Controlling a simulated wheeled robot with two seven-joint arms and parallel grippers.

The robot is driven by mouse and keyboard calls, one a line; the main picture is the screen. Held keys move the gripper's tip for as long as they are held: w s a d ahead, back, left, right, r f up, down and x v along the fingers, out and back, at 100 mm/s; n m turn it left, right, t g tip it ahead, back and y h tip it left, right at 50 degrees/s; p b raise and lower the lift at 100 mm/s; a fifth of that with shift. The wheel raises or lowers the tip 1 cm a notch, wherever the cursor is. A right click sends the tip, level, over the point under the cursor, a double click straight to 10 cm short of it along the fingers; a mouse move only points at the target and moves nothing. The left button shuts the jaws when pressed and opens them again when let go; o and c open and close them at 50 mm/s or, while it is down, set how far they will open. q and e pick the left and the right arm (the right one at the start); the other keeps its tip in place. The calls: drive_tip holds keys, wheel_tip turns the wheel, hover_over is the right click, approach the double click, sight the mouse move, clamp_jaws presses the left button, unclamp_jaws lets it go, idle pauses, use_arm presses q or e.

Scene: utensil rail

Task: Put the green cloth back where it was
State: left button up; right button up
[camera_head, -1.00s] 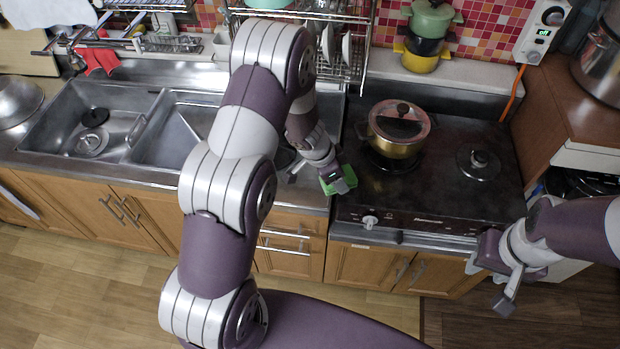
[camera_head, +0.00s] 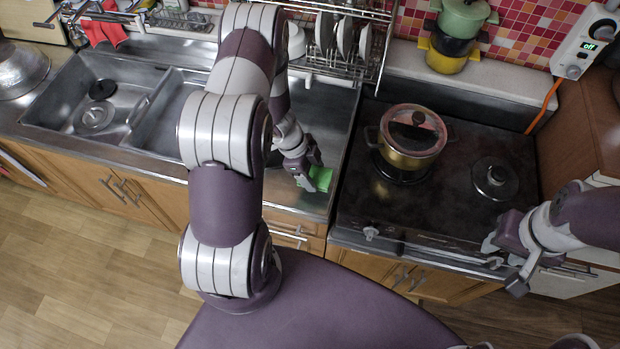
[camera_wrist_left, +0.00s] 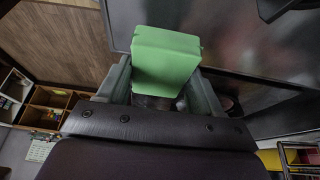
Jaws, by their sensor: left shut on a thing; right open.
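The green cloth (camera_head: 320,178) is in my left gripper (camera_head: 308,176), over the steel counter strip between the sink and the stove. In the left wrist view the cloth (camera_wrist_left: 166,60) is a folded green block between the two fingers of my left gripper (camera_wrist_left: 165,92), which is shut on it. I cannot tell whether the cloth touches the counter. My right gripper (camera_head: 505,262) is open and empty, in front of the stove's right front edge.
A dish rack (camera_head: 335,40) stands behind the counter. Stacked pots (camera_head: 457,38) stand at the back.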

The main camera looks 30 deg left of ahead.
use_arm(q)
drive_tip(key=shift+s+a+f, duration=0.1)
drive_tip(key=shift+a+f, duration=0.05)
drive_tip(key=shift+f, duration=1)
drive_tip(key=shift+s+a+f, duration=0.1)
drive_tip(key=shift+a+f, duration=0.05)
drive_tip(key=shift+f, duration=1)
drive_tip(key=shift+f, duration=0.2)
drive_tip(key=o, duration=1.1)
drive_tip(key=shift+r, duration=0.1)
